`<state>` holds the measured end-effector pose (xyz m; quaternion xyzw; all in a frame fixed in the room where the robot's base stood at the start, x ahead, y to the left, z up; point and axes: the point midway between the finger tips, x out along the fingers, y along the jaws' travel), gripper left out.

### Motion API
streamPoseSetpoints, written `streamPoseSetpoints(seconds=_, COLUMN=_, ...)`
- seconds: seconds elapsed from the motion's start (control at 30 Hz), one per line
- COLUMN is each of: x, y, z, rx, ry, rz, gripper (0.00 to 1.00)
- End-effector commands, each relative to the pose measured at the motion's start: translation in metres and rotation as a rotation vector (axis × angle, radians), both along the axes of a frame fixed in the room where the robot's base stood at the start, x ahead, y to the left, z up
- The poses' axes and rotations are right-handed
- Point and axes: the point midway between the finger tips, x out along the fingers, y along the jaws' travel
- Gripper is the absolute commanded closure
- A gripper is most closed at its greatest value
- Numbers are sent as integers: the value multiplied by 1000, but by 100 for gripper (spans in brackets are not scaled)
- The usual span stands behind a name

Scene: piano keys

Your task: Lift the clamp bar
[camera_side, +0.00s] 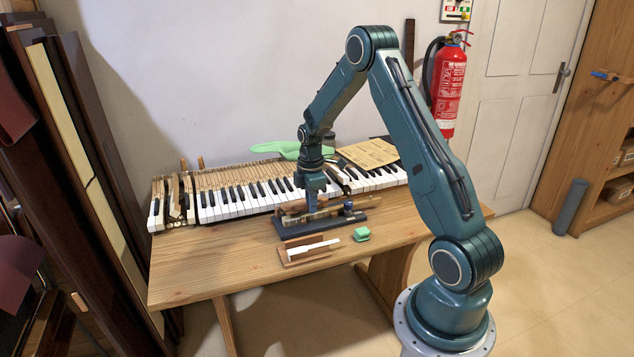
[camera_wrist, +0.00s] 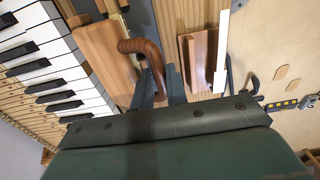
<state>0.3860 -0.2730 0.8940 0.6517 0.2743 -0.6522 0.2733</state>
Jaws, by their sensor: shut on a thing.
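The clamp bar shows in the wrist view as a brown, curved, handle-like piece (camera_wrist: 142,46) running between my fingers beside a flat wooden block (camera_wrist: 104,58). My gripper (camera_wrist: 158,84) is shut on this brown piece. In the side view my gripper (camera_side: 315,207) points down over a dark blue base (camera_side: 290,228) at the front of the keyboard. Brown wooden parts lie along this base, and my fingers partly hide them. I cannot tell whether the bar is clear of the base.
A piano keyboard (camera_side: 225,206) stands behind the base. In front are a wooden tray (camera_side: 291,256) with a white key (camera_side: 315,246) and a green block (camera_side: 362,234). A paper sheet (camera_side: 368,153) lies at the back right. The table's left front (camera_side: 200,265) is clear.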

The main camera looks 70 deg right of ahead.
Motion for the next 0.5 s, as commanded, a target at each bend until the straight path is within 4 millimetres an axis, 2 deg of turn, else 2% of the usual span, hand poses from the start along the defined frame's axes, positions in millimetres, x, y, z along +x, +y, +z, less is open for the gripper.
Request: streamPoseSetpoints(seconds=0.5, x=8, y=-8, z=11, rx=-8, ry=-10, rz=-2, gripper=95)
